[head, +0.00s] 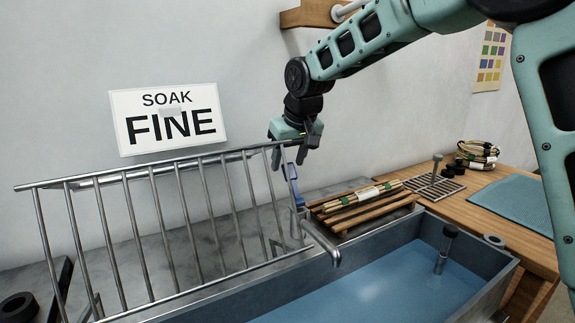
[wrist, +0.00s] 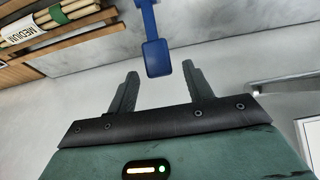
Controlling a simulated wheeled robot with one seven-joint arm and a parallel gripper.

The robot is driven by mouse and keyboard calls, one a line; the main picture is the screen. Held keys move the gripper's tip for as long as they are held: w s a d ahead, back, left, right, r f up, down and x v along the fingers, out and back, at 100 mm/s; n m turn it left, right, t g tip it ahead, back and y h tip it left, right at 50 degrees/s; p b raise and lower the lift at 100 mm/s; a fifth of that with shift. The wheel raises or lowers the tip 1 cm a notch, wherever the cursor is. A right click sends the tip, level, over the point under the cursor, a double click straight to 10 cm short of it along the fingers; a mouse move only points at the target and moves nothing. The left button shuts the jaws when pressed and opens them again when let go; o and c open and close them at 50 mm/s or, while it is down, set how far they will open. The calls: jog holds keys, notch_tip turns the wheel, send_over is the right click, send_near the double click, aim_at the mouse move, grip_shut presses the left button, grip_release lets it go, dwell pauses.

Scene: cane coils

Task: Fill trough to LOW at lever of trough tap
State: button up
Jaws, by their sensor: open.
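The trough (head: 478,256) is a grey metal basin with blue water (head: 390,285) in it; I see no readable LOW mark. The trough tap (head: 322,242) has a metal spout over the trough's back left side. Its blue lever (head: 294,188) stands up behind the spout. My gripper (head: 305,158) is open and empty, just above the lever in the head view. In the wrist view the lever (wrist: 157,55) has its flat end between my open fingertips (wrist: 160,70), with a gap on each side. I cannot tell whether anything touches.
A metal rail rack (head: 155,215) stands left of the tap. A wooden slatted rack with cane bundles (head: 362,197) lies right of it. A black-capped post (head: 444,250) stands in the water. A SOAK FINE sign (head: 168,119) is on the wall behind.

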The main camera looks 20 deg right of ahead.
jog(key=shift+x, duration=1)
grip_shut()
jog(key=s+t+b, duration=0.1)
jog(key=b, duration=0.2)
jog(key=shift+d+b, duration=0.1)
jog(key=shift+b, duration=0.25)
jog(key=t+b, duration=0.1)
jog(key=b, duration=0.1)
jog(key=s+t+b, duration=0.1)
jog(key=b, duration=0.1)
jog(key=s+t+y+b, duration=0.1)
jog(key=b, duration=0.1)
jog(key=shift+s+d+r, duration=0.15)
jog(key=shift+d+r, duration=0.1)
jog(key=shift+r, duration=0.15)
jog(key=shift+s+r+t+b, duration=0.35)
jog(key=shift+s+t+b, duration=0.15)
jog(key=shift+t+b, duration=0.4)
jog(key=shift+r, duration=0.1)
